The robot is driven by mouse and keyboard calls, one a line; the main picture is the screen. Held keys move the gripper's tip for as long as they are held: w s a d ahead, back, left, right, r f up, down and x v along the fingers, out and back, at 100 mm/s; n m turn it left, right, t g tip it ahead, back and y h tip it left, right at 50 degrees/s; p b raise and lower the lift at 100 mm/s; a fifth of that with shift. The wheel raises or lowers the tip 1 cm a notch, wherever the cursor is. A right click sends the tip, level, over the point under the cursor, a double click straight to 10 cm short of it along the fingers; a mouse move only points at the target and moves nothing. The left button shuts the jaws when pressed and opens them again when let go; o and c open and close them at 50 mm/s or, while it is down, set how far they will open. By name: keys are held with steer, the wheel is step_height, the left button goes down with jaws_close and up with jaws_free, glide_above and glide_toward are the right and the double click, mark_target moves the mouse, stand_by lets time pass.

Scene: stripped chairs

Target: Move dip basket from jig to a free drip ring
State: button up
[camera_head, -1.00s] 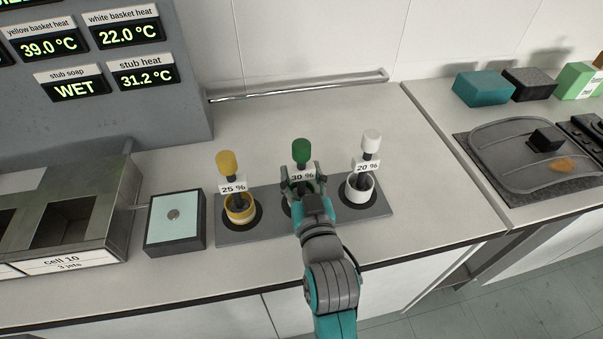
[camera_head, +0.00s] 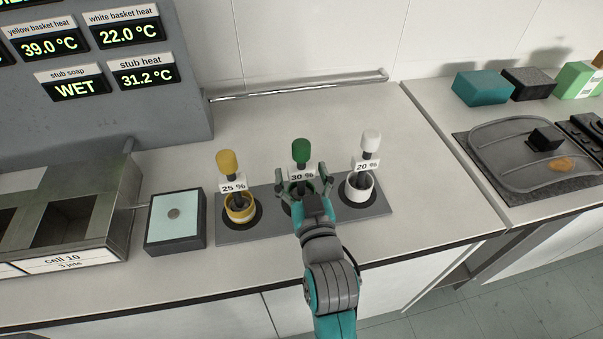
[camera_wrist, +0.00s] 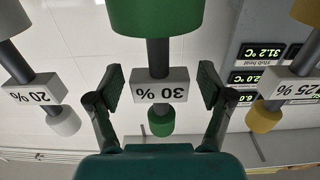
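Three dip baskets with stems, knobs and percent labels stand upright on a grey plate (camera_head: 276,226) with dark rings. The green basket (camera_head: 301,149), marked 30 %, is in the middle; its cup is partly hidden by my gripper in the head view. My gripper (camera_head: 301,180) is open, one finger on each side of the green basket's stem. The upside-down wrist view shows my gripper (camera_wrist: 160,86) with gaps between both fingers and the label of the green basket (camera_wrist: 155,16). The yellow basket (camera_head: 226,162), 25 %, is left; the white basket (camera_head: 371,141), 20 %, is right.
A small box with a pale blue top (camera_head: 175,212) stands left of the plate. A metal tank (camera_head: 112,217) labelled cell 10 is farther left. Displays hang above. The counter behind the baskets is clear. A tray (camera_head: 530,159) and several blocks lie at right.

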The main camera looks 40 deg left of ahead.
steer(key=shift+f, duration=0.95)
steer(key=shift+r, duration=0.15)
steer(key=r+v, duration=0.1)
steer(key=v, duration=1)
steer(key=shift+s+d+r, duration=0.25)
steer(key=shift+d+r, duration=0.1)
steer(key=shift+r, duration=0.05)
steer(key=s+d+f+m+t+h, duration=0.1)
steer(key=d+f+m+h, duration=0.1)
steer(key=d+f, duration=0.35)
steer(key=s+d+f+m+t+h, duration=0.1)
steer(key=s+d+f+h, duration=0.15)
steer(key=d, duration=0.65)
steer(key=s+d+f+m+t+h, duration=0.1)
steer(key=d+f+m+h, duration=0.15)
steer(key=d+f, duration=0.4)
steer(key=s+d+m+h, duration=0.4)
steer(key=s+d+h, duration=0.2)
steer(key=s+d, duration=0.8)
steer(key=s, duration=0.4)
steer(key=shift+d+h, duration=0.35)
steer(key=shift+h, duration=0.05)
steer(key=shift+s, duration=0.1)
